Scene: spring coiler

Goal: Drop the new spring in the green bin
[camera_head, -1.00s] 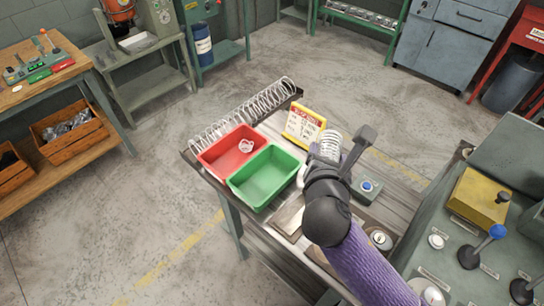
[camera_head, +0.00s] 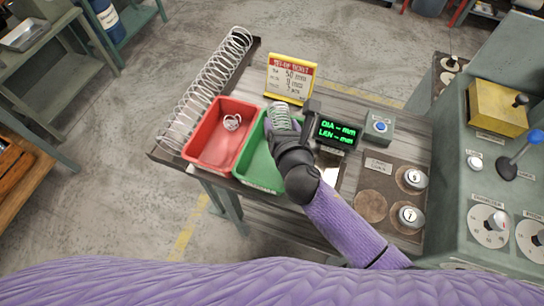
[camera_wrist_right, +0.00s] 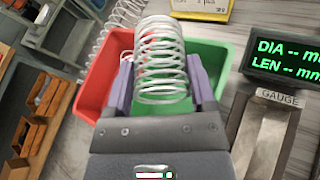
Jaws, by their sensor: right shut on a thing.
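My right gripper (camera_head: 281,124) is shut on a new metal spring (camera_head: 279,112), over the back part of the green bin (camera_head: 258,170). In the right wrist view the coil (camera_wrist_right: 160,45) is gripped between the two purple fingers, with the green bin (camera_wrist_right: 210,62) behind and below it. The exact height above the bin is hard to tell. The gripper and forearm hide part of the bin's right side. My left gripper is not in view.
The red bin (camera_head: 208,155) stands left of the green one and holds a small coil (camera_head: 232,122). A long spring (camera_head: 205,85) lies along the left edge. A yellow-framed ticket (camera_head: 290,78) stands behind; a gauge display (camera_head: 337,132) is close right of the gripper.

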